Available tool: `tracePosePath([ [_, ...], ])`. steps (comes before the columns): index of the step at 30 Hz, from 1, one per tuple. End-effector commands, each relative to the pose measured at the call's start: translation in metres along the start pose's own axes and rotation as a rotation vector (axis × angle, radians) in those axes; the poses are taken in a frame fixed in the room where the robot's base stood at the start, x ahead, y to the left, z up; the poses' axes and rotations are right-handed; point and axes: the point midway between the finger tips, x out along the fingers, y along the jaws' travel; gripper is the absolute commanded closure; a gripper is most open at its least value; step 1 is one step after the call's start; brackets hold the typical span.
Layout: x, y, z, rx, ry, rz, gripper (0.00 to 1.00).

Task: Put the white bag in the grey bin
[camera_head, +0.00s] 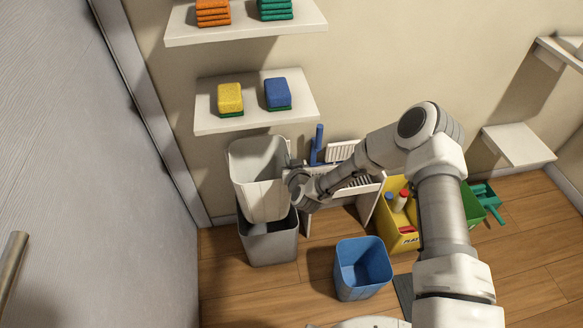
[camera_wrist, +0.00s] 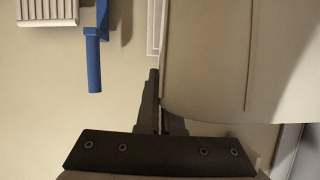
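The white bag (camera_head: 258,190) is an open-topped, stiff-looking white container, upright at the left, in front of the wall. Its lower end is at the mouth of the grey bin (camera_head: 272,247), which stands on the floor directly below; I cannot tell how far inside it reaches. My gripper (camera_head: 290,168) is at the bag's right upper edge. In the wrist view, the dark fingers (camera_wrist: 158,103) are close together at the edge of the bag (camera_wrist: 220,70), one partly hidden behind its wall, and look shut on it.
A blue bin (camera_head: 362,270) stands on the floor to the right. A yellow bin (camera_head: 397,225) with bottles and a green bin (camera_head: 480,198) are farther right. A shelf with sponges (camera_head: 205,122) hangs above the bag. A white rack (camera_head: 352,190) stands behind my arm.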

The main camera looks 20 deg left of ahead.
Motion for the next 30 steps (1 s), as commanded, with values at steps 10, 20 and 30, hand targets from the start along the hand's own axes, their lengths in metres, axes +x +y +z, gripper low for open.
tracePosePath([
  [10,0.016,0.002,0.034,0.001,0.001,0.000,1.00],
  [20,0.029,0.004,0.065,0.001,0.000,0.000,1.00],
  [30,0.042,0.006,0.096,0.000,0.001,0.000,1.00],
])
